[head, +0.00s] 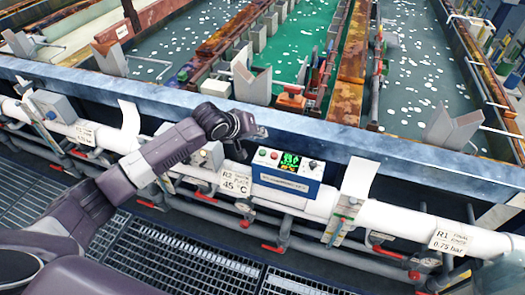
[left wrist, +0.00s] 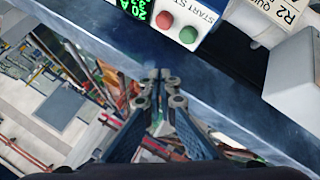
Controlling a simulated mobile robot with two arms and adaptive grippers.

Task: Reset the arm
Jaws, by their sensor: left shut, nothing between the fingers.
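My left arm reaches in from the left in the head view. Its gripper (head: 256,133) is over the front edge of the plating line, just left of and above the control box (head: 285,172). In the left wrist view the gripper (left wrist: 160,78) is shut, its fingertips together with nothing between them. The same box, with a red and a green button and a green display, shows at the top of the left wrist view (left wrist: 195,12). The fingers appear apart from the box. My right gripper is in neither view.
A blue-grey rim (head: 400,180) runs along the front of the tanks. The green tank (head: 303,40) and grey tanks lie behind it. White pipes (head: 395,218) with labels and red-handled valves run below the rim. Dark floor grating (head: 180,260) is in front.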

